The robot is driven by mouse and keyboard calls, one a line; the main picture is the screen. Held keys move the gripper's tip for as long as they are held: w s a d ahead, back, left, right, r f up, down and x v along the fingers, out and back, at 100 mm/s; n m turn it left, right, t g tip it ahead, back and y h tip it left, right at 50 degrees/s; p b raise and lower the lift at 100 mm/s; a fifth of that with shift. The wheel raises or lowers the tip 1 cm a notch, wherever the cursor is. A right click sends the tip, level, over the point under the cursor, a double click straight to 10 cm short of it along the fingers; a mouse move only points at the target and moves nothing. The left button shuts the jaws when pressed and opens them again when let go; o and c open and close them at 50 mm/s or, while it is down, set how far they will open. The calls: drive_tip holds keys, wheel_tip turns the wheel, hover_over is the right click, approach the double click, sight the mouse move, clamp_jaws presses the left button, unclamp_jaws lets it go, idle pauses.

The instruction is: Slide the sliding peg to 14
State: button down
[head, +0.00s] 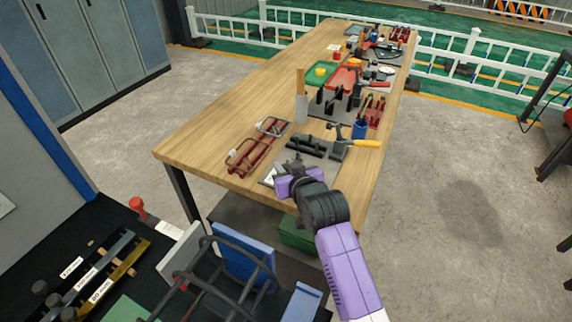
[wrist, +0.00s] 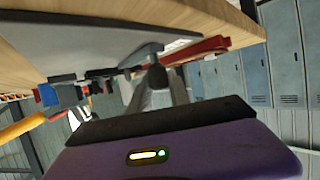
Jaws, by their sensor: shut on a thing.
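A grey board (head: 320,157) lies at the near end of the wooden table, with dark raised bars (head: 306,146) on it. My gripper (head: 284,177) is low over the board's near edge, its fingertips mostly hidden behind its own purple body in the head view. In the tilted wrist view the grey board (wrist: 105,45) runs along the top. A dark rounded knob (wrist: 157,76), seemingly the sliding peg, is at the jaws, and my gripper is shut on it. The scale and the mark 14 cannot be read in either view.
Red frames with metal clamps (head: 252,155) lie left of the board. A yellow-handled hammer (head: 362,143) and a blue cup (head: 360,129) are to the right and behind.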

drive_tip(key=shift+s+a, duration=0.35)
drive_tip(key=shift+s, duration=0.35)
drive_tip(key=c, duration=1.2)
unclamp_jaws()
drive_tip(key=shift+w, duration=0.1)
drive_tip(key=shift+v, duration=3.9)
